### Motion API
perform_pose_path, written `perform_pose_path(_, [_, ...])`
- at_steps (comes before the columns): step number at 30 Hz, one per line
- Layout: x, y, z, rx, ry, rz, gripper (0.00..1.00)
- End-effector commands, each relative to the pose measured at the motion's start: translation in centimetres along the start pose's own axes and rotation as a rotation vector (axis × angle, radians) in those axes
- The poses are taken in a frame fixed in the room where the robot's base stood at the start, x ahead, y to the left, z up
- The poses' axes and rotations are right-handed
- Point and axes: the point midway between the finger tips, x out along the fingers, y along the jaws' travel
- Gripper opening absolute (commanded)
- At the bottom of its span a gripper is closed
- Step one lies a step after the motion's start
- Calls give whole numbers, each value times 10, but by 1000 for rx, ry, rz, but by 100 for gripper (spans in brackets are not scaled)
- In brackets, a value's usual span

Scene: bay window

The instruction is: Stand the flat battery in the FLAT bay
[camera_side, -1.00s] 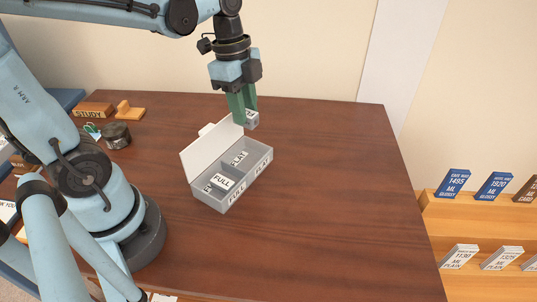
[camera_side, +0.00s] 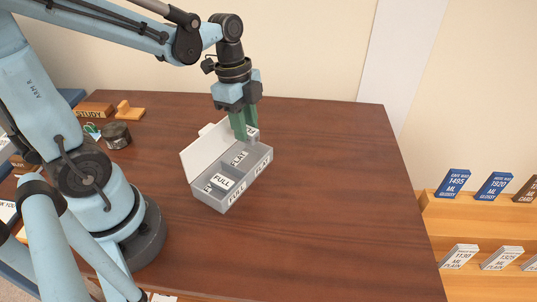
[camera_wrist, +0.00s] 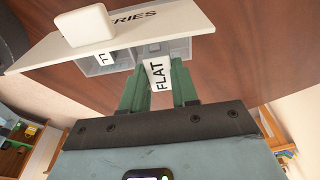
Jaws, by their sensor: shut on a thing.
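My gripper (camera_side: 246,135) has green fingers pointing down. It is shut on the flat battery (camera_side: 253,131), a pale block whose FLAT label faces the wrist camera (camera_wrist: 157,75). The battery is at the far end of the grey battery box (camera_side: 246,190), over or just inside the FLAT bay. I cannot tell whether its lower end touches the bay floor. The box has its white lid (camera_side: 207,151) open at the left. A FLAT label (camera_side: 240,158) shows in the far bay. A block marked FULL (camera_side: 222,182) sits in the near bay.
The brown table (camera_side: 330,190) is clear to the right of the box. A dark round tin (camera_side: 116,135), a wooden STUDY block (camera_side: 94,109) and another wooden piece (camera_side: 129,111) lie at the back left. Wooden shelves (camera_side: 470,220) with labelled blocks stand at far right.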

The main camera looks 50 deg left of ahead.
Motion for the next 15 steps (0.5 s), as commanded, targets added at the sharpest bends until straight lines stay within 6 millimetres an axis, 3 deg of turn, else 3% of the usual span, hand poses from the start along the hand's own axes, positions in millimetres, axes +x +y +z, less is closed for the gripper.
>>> perform_pose_path(15, [47, 0, 7, 0, 0, 0, 0])
